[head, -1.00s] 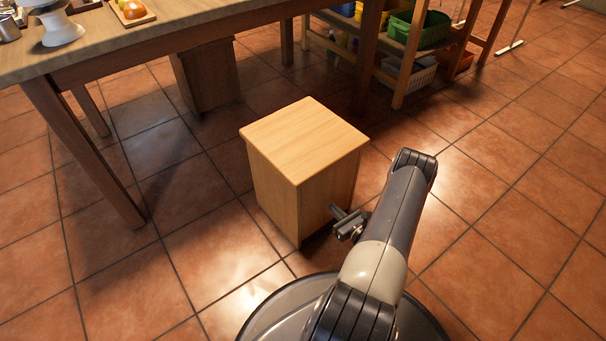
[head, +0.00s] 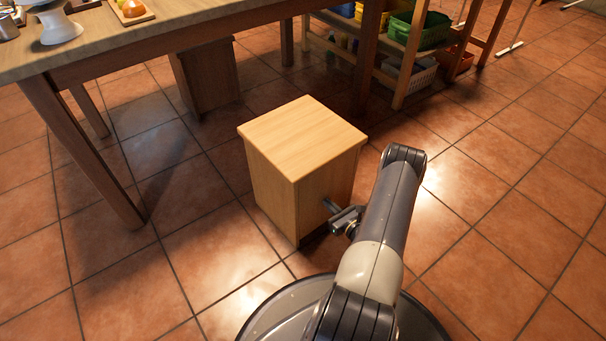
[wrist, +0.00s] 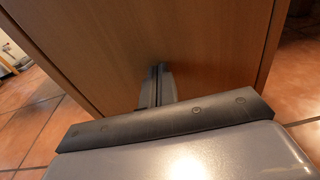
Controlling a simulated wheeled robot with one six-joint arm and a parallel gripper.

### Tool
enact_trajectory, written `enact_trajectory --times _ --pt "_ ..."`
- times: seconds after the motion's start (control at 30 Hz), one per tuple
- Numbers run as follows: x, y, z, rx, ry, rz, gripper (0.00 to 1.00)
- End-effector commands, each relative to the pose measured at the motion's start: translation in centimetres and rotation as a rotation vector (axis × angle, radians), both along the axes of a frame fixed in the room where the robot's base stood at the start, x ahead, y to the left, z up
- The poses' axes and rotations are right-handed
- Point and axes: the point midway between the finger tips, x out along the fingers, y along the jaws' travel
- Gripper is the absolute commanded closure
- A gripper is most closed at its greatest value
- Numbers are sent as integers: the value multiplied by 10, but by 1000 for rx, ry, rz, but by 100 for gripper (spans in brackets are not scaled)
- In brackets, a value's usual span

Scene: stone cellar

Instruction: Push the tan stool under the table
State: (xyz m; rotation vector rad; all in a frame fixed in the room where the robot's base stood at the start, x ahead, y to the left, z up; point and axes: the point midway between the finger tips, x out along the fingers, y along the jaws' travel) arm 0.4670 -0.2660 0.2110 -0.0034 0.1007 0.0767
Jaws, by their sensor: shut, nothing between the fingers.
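The tan stool (head: 302,139) is a box-shaped wooden block standing upright on the floor, in front of the table (head: 190,32) and outside its edge. My gripper (head: 328,204) is shut and low at the stool's near right side. In the wrist view, the shut fingers (wrist: 158,72) point at the stool's side panel (wrist: 205,42) and reach it or nearly so; exact contact is hard to tell.
A darker box-like stool (head: 207,78) stands under the table. A table leg (head: 88,150) stands left of the tan stool. A shelf with bins (head: 410,45) is behind at right. Tiled floor (head: 510,200) at right is clear.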

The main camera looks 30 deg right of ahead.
Motion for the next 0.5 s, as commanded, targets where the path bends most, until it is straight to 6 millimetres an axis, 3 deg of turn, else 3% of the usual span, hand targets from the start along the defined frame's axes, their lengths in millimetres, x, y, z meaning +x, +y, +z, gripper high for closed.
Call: enact_trajectory --times 0.5 --pt "15 1 0 -4 -2 2 100"
